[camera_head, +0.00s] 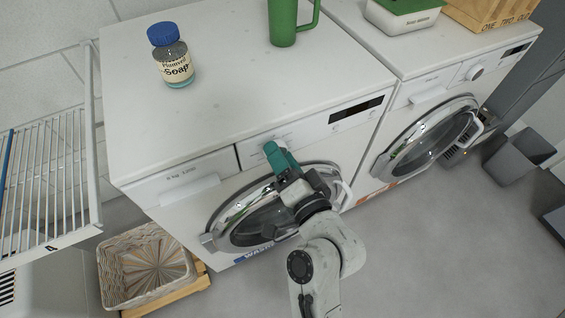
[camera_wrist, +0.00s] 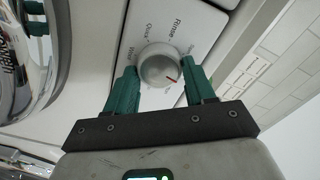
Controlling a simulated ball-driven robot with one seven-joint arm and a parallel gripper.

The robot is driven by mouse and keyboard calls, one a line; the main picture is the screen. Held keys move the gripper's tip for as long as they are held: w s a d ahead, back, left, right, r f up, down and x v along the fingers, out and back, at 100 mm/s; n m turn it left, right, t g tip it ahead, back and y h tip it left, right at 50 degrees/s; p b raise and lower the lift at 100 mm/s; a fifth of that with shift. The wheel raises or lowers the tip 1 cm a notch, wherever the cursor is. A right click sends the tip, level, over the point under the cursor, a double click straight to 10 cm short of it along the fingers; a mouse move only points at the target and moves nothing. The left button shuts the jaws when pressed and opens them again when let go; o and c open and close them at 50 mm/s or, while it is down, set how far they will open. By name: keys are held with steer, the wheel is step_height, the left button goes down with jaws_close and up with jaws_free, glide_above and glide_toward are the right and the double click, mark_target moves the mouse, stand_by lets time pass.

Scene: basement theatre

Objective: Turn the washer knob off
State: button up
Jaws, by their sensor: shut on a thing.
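The washer (camera_head: 190,180) stands in the middle of the head view, with its round door closed below the control panel. Printed words such as "Rinse" and "Quick" surround the dial. My gripper (camera_wrist: 160,82) is shut on the knob, one finger at each side. In the head view my gripper (camera_head: 277,150) is at the panel and hides the knob.
A second machine (camera_head: 430,75) stands to the right, with its own knob. On top are a soap jar (camera_head: 174,62), a green mug (camera_head: 284,22) and a green-lidded box (camera_head: 405,16). A wicker basket (camera_head: 147,262) sits at lower left, below a white rack (camera_head: 45,185). A grey bin (camera_head: 515,158) stands right.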

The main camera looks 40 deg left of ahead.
steer(key=shift+f+n+b, duration=0.15)
steer(key=shift+n+b, duration=0.7)
steer(key=shift+n, duration=0.65)
steer(key=o, duration=1)
steer(key=v, duration=1)
steer(key=shift+s+d+b, duration=0.15)
steer(key=shift+d+b, duration=0.2)
